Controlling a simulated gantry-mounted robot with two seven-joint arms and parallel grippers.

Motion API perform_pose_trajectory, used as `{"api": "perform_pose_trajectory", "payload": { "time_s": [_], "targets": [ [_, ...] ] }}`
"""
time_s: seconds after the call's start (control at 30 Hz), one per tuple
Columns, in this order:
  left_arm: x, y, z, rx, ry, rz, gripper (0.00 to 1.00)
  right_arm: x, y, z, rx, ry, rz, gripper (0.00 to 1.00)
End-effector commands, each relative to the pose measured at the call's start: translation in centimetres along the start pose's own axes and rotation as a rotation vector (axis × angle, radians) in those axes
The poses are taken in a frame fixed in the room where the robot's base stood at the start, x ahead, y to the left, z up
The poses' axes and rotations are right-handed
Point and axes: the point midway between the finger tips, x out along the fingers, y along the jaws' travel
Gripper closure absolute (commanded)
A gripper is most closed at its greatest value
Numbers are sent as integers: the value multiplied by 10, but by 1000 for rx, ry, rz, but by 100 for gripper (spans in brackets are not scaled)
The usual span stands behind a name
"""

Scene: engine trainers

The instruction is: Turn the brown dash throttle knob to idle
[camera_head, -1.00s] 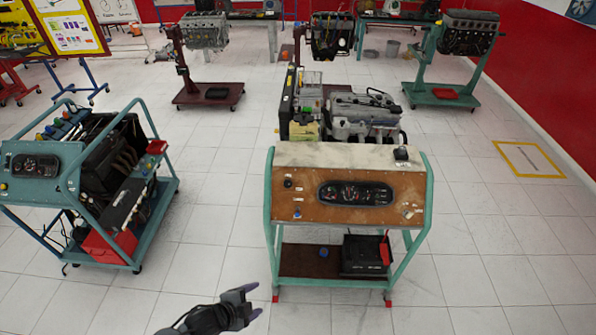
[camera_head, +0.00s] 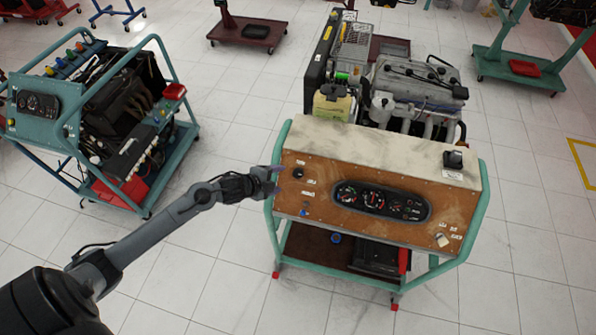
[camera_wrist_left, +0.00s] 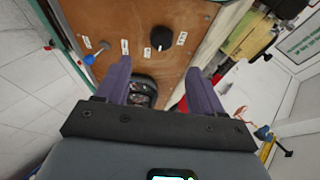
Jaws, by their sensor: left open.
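The brown dash panel (camera_head: 325,205) faces me on the teal-framed engine trainer. A round black knob (camera_head: 298,173) sits at the panel's upper left among small white labels; I take it as the throttle knob. In the left wrist view the black knob (camera_wrist_left: 161,38) shows just beyond the fingertips, roughly centred between them, with a label on either side. My left gripper (camera_head: 276,178) is at the panel's left edge, just left of the knob. Its purple fingers (camera_wrist_left: 158,68) are open and apart, with nothing between the tips. I cannot read the knob's setting.
A blue knob or key (camera_head: 304,212) sits lower on the panel's left side. The gauge cluster (camera_head: 380,201) is mid-panel. A padlock-like part (camera_head: 441,240) is at lower right. The engine (camera_head: 415,90) stands behind. Another teal trainer (camera_head: 100,120) is left, with clear floor between.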

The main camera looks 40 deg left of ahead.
Motion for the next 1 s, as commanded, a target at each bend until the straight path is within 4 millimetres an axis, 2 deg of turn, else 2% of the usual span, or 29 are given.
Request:
{"api": "perform_pose_trajectory", "payload": {
  "time_s": [0.1,0.6,0.8,1.0],
  "targets": [
    [12,-3,-1,-6,2,-6,32,2,-1,6,0,-14,-1,57],
    [86,-3,-2,-4,1,-5,32,1,1,1,-2,-3,2,57],
    [101,-2,-2,-3,3,-5,32,1,1,1,-2,-2,2,57],
    [105,-2,-2,-1,2,-5,32,1,1,1,-2,-1,2,57]
  ]
}}
